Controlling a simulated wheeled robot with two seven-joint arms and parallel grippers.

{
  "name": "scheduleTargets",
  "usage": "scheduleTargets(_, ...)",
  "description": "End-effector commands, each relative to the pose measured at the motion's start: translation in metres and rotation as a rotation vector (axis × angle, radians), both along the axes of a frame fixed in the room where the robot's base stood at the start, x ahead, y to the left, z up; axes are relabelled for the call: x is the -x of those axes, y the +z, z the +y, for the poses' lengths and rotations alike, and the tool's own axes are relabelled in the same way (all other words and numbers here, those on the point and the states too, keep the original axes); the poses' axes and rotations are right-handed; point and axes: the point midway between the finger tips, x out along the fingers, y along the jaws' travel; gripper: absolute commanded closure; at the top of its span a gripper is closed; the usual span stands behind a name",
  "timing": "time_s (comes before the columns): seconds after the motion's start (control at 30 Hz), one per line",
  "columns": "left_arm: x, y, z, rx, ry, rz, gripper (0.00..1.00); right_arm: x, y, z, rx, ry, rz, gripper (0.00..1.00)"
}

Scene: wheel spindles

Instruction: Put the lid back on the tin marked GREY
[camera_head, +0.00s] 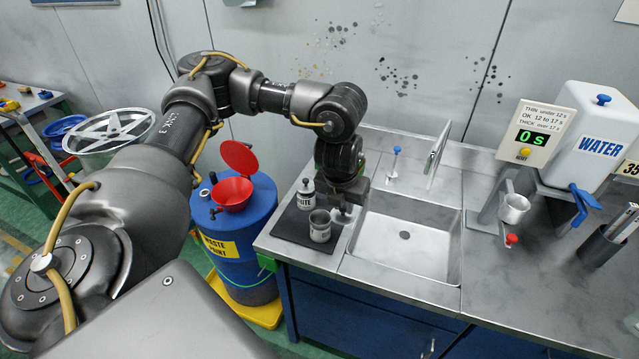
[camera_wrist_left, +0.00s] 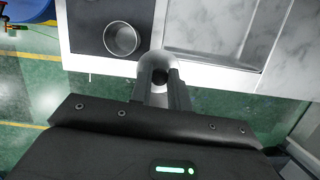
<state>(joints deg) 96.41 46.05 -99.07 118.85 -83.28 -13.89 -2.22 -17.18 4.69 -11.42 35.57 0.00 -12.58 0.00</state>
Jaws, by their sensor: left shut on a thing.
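An open metal tin (camera_head: 320,228) stands upright on the black mat left of the sink; its open mouth also shows in the left wrist view (camera_wrist_left: 122,40). I cannot read its label. Behind it stands a second tin (camera_head: 306,194), partly hidden, with the end of a label that looks like WHITE. My left gripper (camera_head: 345,207) is just right of the open tin; in the left wrist view its fingers (camera_wrist_left: 160,82) are shut on a pale grey rounded piece with a dark knob, apparently the lid (camera_wrist_left: 152,62). The lid is beside the tin, apart from it. My right gripper is out of view.
The sink (camera_head: 405,236) with its tap (camera_head: 437,150) lies right of the mat (camera_head: 288,229). A blue waste-paint drum (camera_head: 240,240) with a red funnel (camera_head: 232,192) stands left of the counter. A viscosity cup (camera_head: 514,208) and water tank (camera_head: 590,130) are at right.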

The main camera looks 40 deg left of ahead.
Motion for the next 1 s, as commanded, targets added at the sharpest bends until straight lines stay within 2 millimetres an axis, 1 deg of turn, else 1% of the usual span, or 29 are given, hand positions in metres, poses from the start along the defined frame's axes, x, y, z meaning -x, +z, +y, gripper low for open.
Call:
scheduleTargets(0.03, 0.000, -0.001, 0.010, 0.006, -0.081, 0.005, 1.00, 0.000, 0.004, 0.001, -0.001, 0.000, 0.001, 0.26)
scheduleTargets(0.3, -0.005, -0.002, 0.049, 0.004, -0.578, 0.005, 1.00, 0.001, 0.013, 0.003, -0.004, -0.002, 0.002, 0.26)
scheduleTargets(0.5, -0.007, -0.002, 0.072, 0.002, -0.840, 0.003, 1.00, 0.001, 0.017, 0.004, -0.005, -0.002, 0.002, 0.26)
scheduleTargets(0.6, -0.007, -0.002, 0.078, 0.001, -0.919, 0.004, 1.00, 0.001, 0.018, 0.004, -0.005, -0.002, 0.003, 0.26)
scheduleTargets(0.7, -0.007, -0.002, 0.081, -0.001, -0.961, 0.003, 1.00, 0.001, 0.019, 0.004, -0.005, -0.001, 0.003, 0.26)
scheduleTargets(1.0, -0.007, -0.005, 0.082, -0.001, -0.980, 0.002, 1.00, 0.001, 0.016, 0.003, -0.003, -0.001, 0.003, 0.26)
